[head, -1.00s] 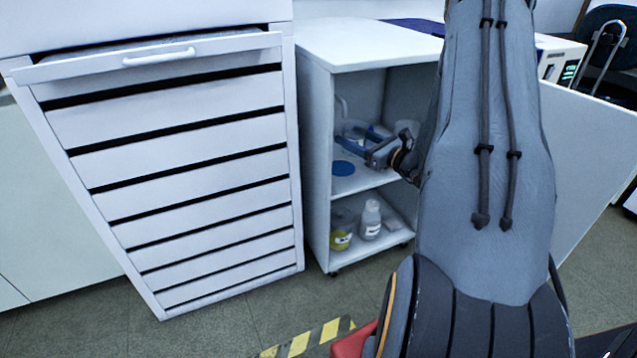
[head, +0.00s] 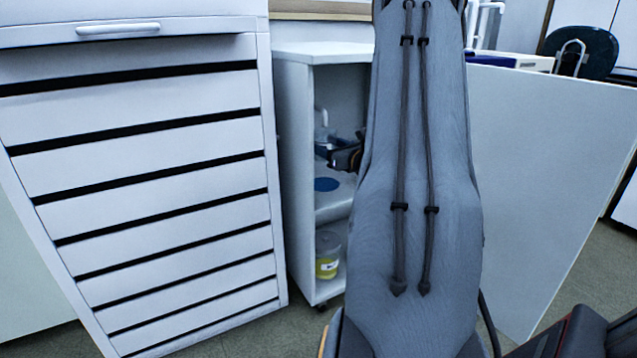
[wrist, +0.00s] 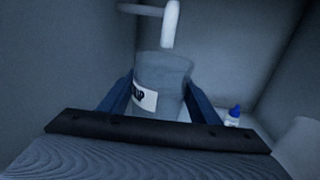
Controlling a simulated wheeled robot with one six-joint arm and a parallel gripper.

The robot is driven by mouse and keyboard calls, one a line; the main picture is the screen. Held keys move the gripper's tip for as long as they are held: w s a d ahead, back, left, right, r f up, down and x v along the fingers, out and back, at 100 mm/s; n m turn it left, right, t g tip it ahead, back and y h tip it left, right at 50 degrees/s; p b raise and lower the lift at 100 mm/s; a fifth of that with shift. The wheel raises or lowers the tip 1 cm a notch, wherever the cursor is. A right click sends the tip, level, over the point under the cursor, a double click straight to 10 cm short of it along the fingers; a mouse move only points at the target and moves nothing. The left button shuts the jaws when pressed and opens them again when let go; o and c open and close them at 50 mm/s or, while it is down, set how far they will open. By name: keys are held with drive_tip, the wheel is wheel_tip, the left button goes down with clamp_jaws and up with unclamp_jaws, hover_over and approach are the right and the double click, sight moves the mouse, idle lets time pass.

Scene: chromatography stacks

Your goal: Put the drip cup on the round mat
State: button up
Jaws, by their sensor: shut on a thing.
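The drip cup (wrist: 160,75) is a clear, greyish cup with a white label, seen in the wrist view between the two blue fingers of my gripper (wrist: 160,92). My gripper is shut on it, inside the open white cabinet. In the head view the round mat (head: 326,184) is a blue disc on the cabinet's upper shelf, below and slightly left of my gripper. My arm hides much of the gripper and the shelf's right side there. I cannot tell whether the cup touches the shelf.
A white spout (wrist: 171,22) hangs over the cup. A small blue-capped bottle (wrist: 233,115) stands to its right. A yellow-filled container (head: 327,262) is on the lower shelf.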

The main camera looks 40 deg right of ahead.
wheel_tip(320, 180, down, 9)
drive_tip(key=b, duration=0.3)
drive_tip(key=shift+r, duration=0.15)
drive_tip(key=shift+f+b, duration=0.2)
drive_tip(key=shift+b, duration=0.1)
drive_tip(key=o, duration=1)
drive_tip(key=shift+o, duration=0.2)
drive_tip(key=shift+r, duration=0.25)
drive_tip(key=s+p, duration=0.1)
drive_tip(key=s, duration=0.3)
drive_tip(key=s+a+p, duration=0.1)
drive_tip(key=s+p, duration=0.1)
drive_tip(key=s, duration=0.2)
drive_tip(key=s+p, duration=0.2)
drive_tip(key=s, duration=0.2)
drive_tip(key=shift+a, duration=0.15)
